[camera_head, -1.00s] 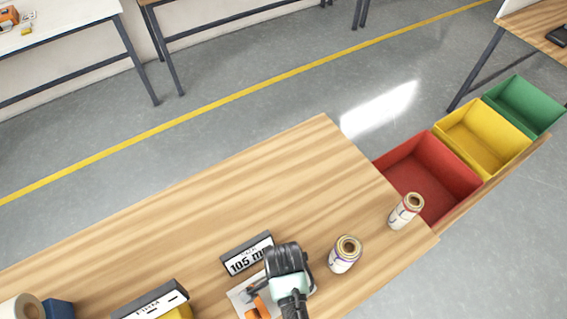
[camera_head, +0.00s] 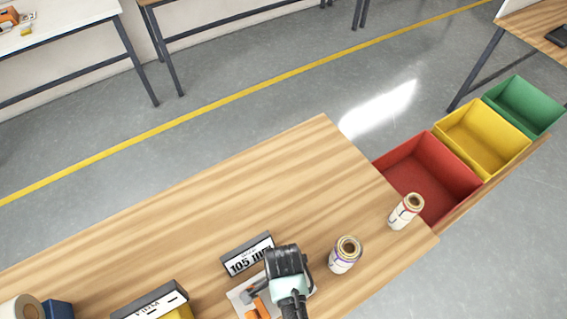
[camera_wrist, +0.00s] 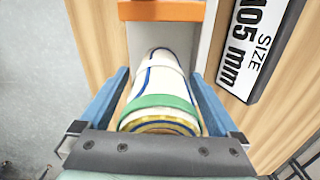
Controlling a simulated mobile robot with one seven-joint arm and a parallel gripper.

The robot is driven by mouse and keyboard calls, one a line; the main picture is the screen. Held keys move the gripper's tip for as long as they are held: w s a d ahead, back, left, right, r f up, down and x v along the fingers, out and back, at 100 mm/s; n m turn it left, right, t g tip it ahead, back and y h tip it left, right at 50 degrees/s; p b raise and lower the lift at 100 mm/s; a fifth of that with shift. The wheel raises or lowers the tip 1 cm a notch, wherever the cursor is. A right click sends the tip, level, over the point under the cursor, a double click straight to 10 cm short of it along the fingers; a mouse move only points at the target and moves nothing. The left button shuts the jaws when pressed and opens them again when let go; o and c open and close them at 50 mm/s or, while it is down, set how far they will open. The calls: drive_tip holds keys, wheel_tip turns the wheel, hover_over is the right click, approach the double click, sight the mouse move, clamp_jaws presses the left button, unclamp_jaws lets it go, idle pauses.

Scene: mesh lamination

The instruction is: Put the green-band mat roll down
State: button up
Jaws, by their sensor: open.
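The green-band mat roll (camera_wrist: 160,92) is white with blue lines and a green band near its end. In the wrist view it lies between the two blue fingers of my gripper (camera_wrist: 158,95), which stand open on either side of it. The roll appears to lie on a pale plate (camera_wrist: 207,35) with an orange part (camera_wrist: 160,10) beyond it. In the head view my gripper (camera_head: 268,285) is over the plate, and my wrist hides the roll there.
A "105 mm" size sign (camera_head: 248,255) stands just behind my gripper. Two upright rolls stand to the right, one nearer (camera_head: 345,254) and one by the table corner (camera_head: 406,211). Red (camera_head: 432,165), yellow (camera_head: 482,138) and green (camera_head: 523,106) bins are beyond. The table's middle (camera_head: 250,195) is clear.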

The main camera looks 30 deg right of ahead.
wheel_tip(320, 180, up, 12)
drive_tip(key=shift+r, duration=0.1)
drive_tip(key=w+r+n+t+h, duration=0.2)
drive_tip(key=w+r+n+t, duration=0.5)
drive_tip(key=w+r, duration=0.95)
drive_tip(key=w+a+r+n+t, duration=0.1)
drive_tip(key=w+r+t, duration=0.25)
drive_tip(key=r, duration=0.45)
drive_tip(key=w+a+r+n+t, duration=0.1)
drive_tip(key=w+r+n+t, duration=0.2)
drive_tip(key=r, duration=0.5)
drive_tip(key=s+a+r+n+t, duration=0.1)
drive_tip(key=a+r+t, duration=0.15)
drive_tip(key=r, duration=0.55)
drive_tip(key=a+r+n+t, duration=0.15)
drive_tip(key=r+t, duration=0.25)
drive_tip(key=r, duration=0.5)
drive_tip(key=s+a+r+n+t+y, duration=0.1)
drive_tip(key=s+r+n+t, duration=0.1)
drive_tip(key=s+r, duration=0.3)
drive_tip(key=s+a+r+n+t+y, duration=0.1)
drive_tip(key=s+r+t, duration=0.4)
drive_tip(key=r, duration=0.7)
drive_tip(key=shift+s+a+n, duration=0.55)
drive_tip(key=shift+s+n, duration=0.05)
drive_tip(key=shift+n, duration=0.45)
